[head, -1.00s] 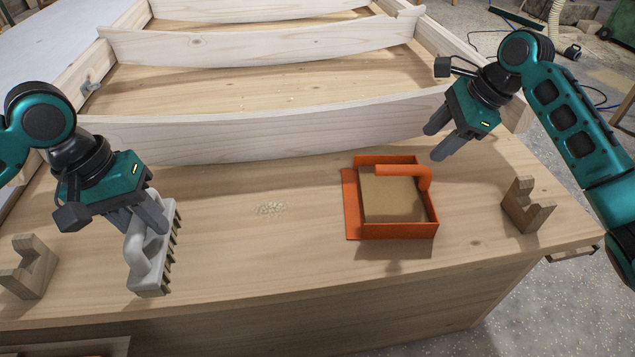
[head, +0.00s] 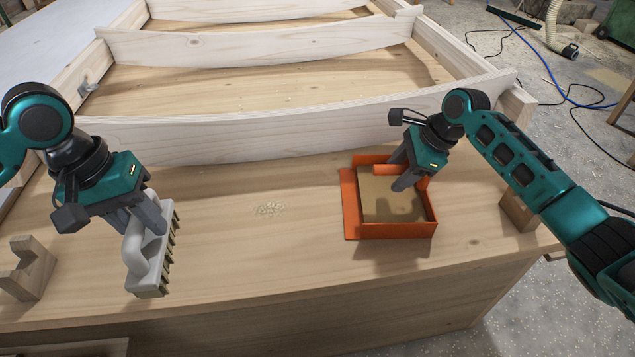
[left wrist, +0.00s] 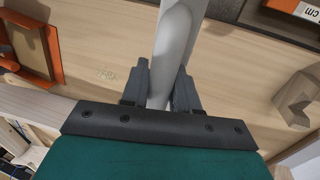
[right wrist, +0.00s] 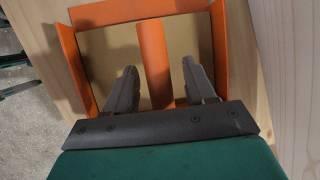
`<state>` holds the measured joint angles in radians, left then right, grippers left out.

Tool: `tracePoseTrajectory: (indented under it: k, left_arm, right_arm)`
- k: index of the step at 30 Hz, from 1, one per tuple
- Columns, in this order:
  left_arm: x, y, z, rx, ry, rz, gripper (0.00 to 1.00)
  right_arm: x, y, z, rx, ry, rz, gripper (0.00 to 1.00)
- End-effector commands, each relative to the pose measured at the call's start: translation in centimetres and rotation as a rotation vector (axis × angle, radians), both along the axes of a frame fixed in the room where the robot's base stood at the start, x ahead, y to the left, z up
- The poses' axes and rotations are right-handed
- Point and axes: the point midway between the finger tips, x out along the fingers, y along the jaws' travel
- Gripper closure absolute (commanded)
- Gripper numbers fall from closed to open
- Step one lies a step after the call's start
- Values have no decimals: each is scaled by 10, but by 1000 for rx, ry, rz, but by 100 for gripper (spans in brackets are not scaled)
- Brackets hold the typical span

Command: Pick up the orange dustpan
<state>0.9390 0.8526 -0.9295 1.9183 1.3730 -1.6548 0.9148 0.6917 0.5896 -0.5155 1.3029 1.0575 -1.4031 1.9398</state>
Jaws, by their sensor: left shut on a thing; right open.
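The orange dustpan (head: 392,231) sits on the wooden bench top, right of centre in the head view. Its orange handle bar runs over the pan, and the handle (right wrist: 154,62) shows upright in the right wrist view. My right gripper (head: 399,176) is open at the dustpan's handle; its fingers (right wrist: 158,85) stand on either side of the handle with gaps visible. My left gripper (head: 142,222) is shut on the grey handle of a brush (head: 150,262), whose bristles face right. The brush handle (left wrist: 177,45) also shows between the fingers in the left wrist view.
A small pile of shavings (head: 269,209) lies between brush and dustpan. A notched wooden block (head: 30,268) stands at the left, and another (head: 518,212) is partly hidden behind my right arm. A pale wooden frame (head: 260,136) borders the bench's back.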

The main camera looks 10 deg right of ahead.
Motion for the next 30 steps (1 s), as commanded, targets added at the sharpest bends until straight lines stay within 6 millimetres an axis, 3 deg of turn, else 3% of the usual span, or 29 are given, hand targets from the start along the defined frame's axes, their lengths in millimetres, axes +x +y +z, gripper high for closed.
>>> tracePoseTrajectory:
  k: [27, 30]
  left_arm:
    - [0, 0, 1, -1, -1, 0, 100]
    - [0, 0, 1, -1, -1, 0, 100]
  right_arm:
    - [0, 0, -5, 0, 1, -1, 45]
    - [0, 0, -5, 0, 1, 0, 55]
